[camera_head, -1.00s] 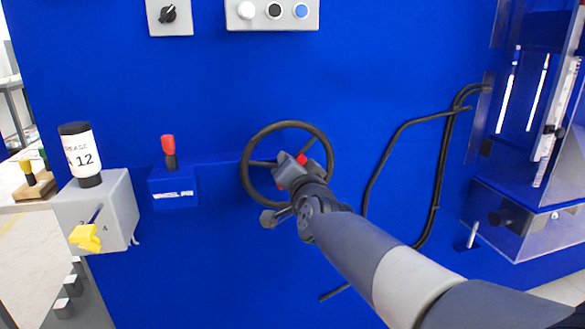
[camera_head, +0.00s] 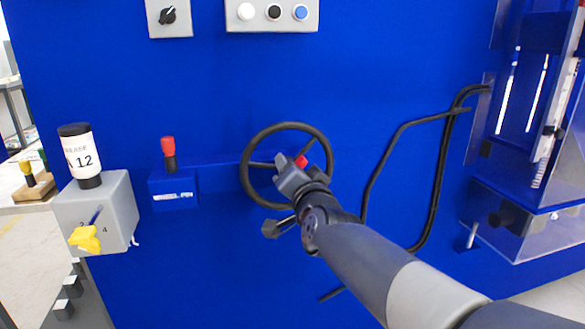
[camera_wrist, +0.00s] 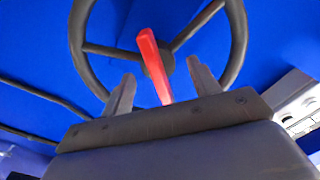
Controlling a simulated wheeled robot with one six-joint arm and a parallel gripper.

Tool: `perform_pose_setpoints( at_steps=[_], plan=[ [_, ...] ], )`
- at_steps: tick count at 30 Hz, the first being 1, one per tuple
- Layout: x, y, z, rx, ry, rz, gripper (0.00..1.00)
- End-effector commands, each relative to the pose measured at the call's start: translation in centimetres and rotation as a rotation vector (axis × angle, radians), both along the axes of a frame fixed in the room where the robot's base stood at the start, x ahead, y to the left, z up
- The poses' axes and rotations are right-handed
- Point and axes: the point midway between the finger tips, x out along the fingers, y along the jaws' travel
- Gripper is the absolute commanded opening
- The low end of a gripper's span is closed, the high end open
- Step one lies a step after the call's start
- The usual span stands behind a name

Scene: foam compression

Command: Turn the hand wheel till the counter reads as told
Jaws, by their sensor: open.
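The black hand wheel (camera_head: 250,150) is mounted on the blue panel in the middle of the head view. Its rim and spokes also show in the wrist view (camera_wrist: 238,45). A red handle (camera_wrist: 154,66) stands out from the wheel towards the wrist camera; its tip shows in the head view (camera_head: 301,161). My gripper (camera_head: 289,168) is in front of the wheel's lower right part. In the wrist view its two fingers (camera_wrist: 160,92) are apart, one on each side of the red handle, with gaps showing. No counter reading can be made out.
A grey box (camera_head: 120,205) with a yellow knob (camera_head: 84,238) and a bottle (camera_head: 82,158) is at the left. A red-topped lever (camera_head: 168,150) stands left of the wheel. Black cables (camera_head: 437,180) run down right of it, beside a clear-walled cabinet (camera_head: 525,215).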

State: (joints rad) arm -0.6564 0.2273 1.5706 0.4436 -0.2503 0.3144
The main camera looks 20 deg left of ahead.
Motion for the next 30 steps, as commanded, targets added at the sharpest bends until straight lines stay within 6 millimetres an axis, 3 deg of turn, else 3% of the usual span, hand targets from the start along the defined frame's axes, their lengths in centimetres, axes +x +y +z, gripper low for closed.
perform_pose_setpoints(
  at_steps=[6,13,30],
  plan=[
    [-3.6,-2.2,0.2,0.000,-0.001,0.002,0.58],
    [-6.3,-3.8,0.2,0.000,-0.001,0.001,0.58],
    [-7.0,-4.3,-0.1,0.000,0.001,0.001,0.58]
  ],
)
